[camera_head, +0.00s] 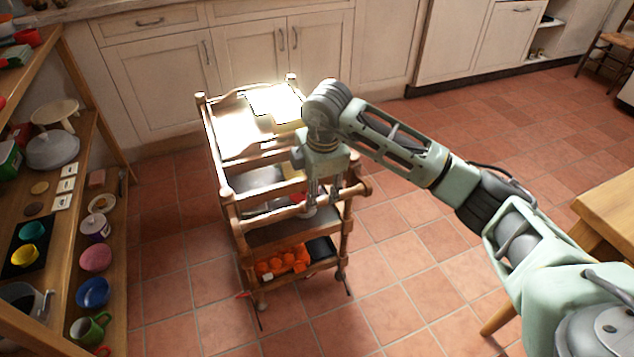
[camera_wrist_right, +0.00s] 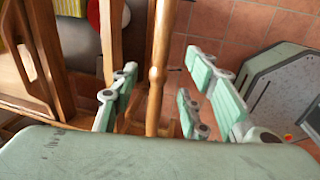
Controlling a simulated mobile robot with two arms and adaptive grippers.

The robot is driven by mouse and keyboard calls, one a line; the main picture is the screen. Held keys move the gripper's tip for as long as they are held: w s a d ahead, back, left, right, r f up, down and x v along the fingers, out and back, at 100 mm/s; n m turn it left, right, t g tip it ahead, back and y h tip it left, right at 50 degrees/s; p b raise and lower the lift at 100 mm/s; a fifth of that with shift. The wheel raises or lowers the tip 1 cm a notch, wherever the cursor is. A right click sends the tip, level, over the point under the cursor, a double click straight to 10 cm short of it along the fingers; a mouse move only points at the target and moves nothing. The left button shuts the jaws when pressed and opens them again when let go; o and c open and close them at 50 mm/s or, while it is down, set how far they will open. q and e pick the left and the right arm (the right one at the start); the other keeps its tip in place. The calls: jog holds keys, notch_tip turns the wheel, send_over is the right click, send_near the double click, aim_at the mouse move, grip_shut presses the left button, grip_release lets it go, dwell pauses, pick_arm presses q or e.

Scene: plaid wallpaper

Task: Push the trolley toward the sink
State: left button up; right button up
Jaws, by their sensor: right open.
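The wooden trolley (camera_head: 233,220) stands on the tiled floor in the head view, with its far end near the cabinets. My right gripper (camera_head: 322,205) reaches down at the near end of the trolley, over its handle bar (camera_head: 270,214). In the right wrist view, the open fingers of my right gripper (camera_wrist_right: 160,98) lie on either side of the wooden bar (camera_wrist_right: 158,65), with gaps visible at both sides. My left gripper is out of view. No sink shows in either view.
White cabinets (camera_head: 255,50) line the back wall behind the trolley. Wooden shelves (camera_head: 118,160) with dishes and several small items stand at the left. A wooden table (camera_head: 608,205) stands at the right edge. The floor (camera_head: 410,235) between trolley and table is clear.

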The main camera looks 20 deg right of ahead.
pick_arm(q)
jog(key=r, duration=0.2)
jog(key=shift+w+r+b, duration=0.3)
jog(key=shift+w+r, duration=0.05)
pick_arm(e)
jog(key=f, duration=0.2)
jog(key=w+f, duration=0.1)
jog(key=f, duration=0.2)
jog(key=shift+f, duration=0.3)
jog(key=shift+c, duration=0.3)
grip_shut()
jog(key=shift+w, duration=0.1)
